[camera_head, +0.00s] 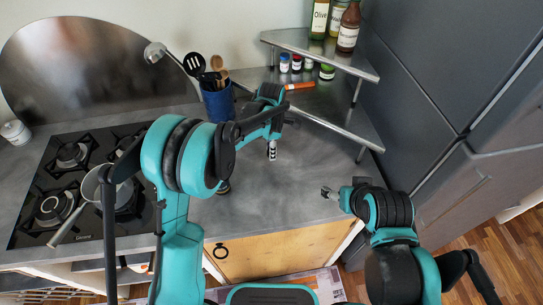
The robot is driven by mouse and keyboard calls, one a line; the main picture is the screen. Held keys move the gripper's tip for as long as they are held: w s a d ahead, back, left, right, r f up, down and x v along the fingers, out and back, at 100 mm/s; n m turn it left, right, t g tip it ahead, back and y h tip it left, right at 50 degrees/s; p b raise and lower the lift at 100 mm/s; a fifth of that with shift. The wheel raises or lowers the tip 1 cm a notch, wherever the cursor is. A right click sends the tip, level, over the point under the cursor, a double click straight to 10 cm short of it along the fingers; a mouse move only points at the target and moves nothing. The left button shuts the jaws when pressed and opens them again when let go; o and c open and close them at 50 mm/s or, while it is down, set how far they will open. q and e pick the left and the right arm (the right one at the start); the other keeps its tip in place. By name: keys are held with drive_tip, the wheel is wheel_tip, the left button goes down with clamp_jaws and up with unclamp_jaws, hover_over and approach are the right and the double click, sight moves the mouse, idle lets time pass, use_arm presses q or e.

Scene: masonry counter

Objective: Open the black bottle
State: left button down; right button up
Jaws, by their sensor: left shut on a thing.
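A small dark piece with white marks, which looks like the black bottle (272,151), is upright over the grey counter near the middle of the head view. My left gripper (271,138) is at its top and shut on it. The arm hides much of the grip, and the bottle's cap cannot be made out. I cannot tell whether the bottle touches the counter. My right gripper (328,192) is near the counter's front right edge, apart from the bottle. Its fingers are too small to tell whether they are open.
A gas hob (40,190) with a pan (92,187) is at left. A blue utensil holder (217,103) stands behind my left arm. A corner shelf (315,45) holds bottles, with jars below. Tall grey cabinets (410,90) bound the right. The counter (290,195) between the grippers is clear.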

use_arm(q)
wheel_tip(320, 180, down, 4)
drive_tip(key=shift+r+b, duration=0.2)
drive_tip(key=shift+b, duration=0.15)
drive_tip(key=shift+f, duration=0.1)
drive_tip(key=c, duration=1.2)
unclamp_jaws()
drive_tip(key=shift+o, duration=0.2)
